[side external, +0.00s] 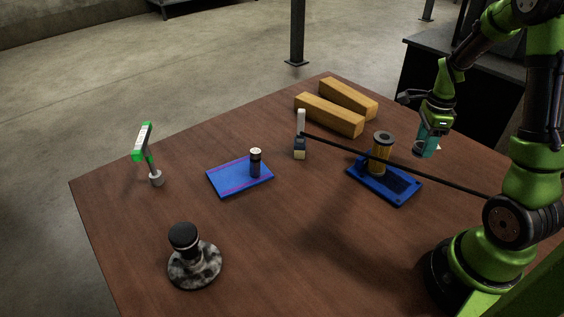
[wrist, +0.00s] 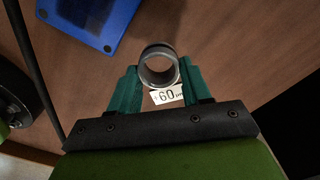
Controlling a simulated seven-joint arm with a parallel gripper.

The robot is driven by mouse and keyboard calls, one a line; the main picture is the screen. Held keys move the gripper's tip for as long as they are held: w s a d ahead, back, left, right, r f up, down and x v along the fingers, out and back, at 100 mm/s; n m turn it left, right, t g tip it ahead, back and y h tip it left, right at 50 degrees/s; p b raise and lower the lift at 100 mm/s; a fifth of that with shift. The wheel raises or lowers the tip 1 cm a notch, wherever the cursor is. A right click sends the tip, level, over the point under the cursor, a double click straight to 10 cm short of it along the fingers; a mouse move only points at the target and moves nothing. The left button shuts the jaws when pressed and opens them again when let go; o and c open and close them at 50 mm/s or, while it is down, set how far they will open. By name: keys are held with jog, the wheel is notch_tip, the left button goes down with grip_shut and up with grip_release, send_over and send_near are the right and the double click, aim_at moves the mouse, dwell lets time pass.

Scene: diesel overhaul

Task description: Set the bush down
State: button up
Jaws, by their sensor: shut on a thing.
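The bush (wrist: 159,52) is a short grey metal ring. In the wrist view I look into its open bore. My gripper (wrist: 157,80) is shut on it, with a teal finger on each side. A white tag (wrist: 167,95) reading "60" shows at the bush's near edge. In the side view, my gripper (side external: 427,146) points down above the right part of the wooden table, right of the blue tray. The bush is mostly hidden there at the fingertips. I cannot tell its exact height above the table.
A blue tray (side external: 400,193) bears a yellowish filter (side external: 381,153). The front middle is clear.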

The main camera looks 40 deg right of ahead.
notch_tip(320, 180, up, 11)
jog(key=w+a+n, duration=0.2)
jog(key=a+n, duration=0.2)
jog(key=a, duration=0.5)
jog(key=w+a+n, duration=0.3)
jog(key=a, duration=0.5)
jog(key=s+a+n, duration=0.4)
jog(key=a+n, duration=0.1)
jog(key=a, duration=0.5)
jog(key=s+a+n, duration=0.4)
jog(key=a, duration=0.6)
jog(key=f, duration=1)
jog(key=shift+w+d+f, duration=0.1)
jog(key=shift+w+f, duration=0.05)
jog(key=shift+w, duration=0.25)
jog(key=w+a, duration=0.2)
jog(key=w, duration=0.2)
jog(key=w+a+f, duration=0.1)
jog(key=w+a, duration=0.1)
jog(key=w, duration=0.2)
jog(key=w+a, duration=0.3)
jog(key=w, duration=0.1)
jog(key=shift+w+f, duration=0.1)
jog(key=shift+f, duration=0.3)
jog(key=shift+w+a+f, duration=0.1)
jog(key=shift+w+a, duration=0.35)
jog(key=shift+w, duration=0.25)
jog(key=shift+w+f, duration=0.1)
jog(key=shift+f, duration=1.65)
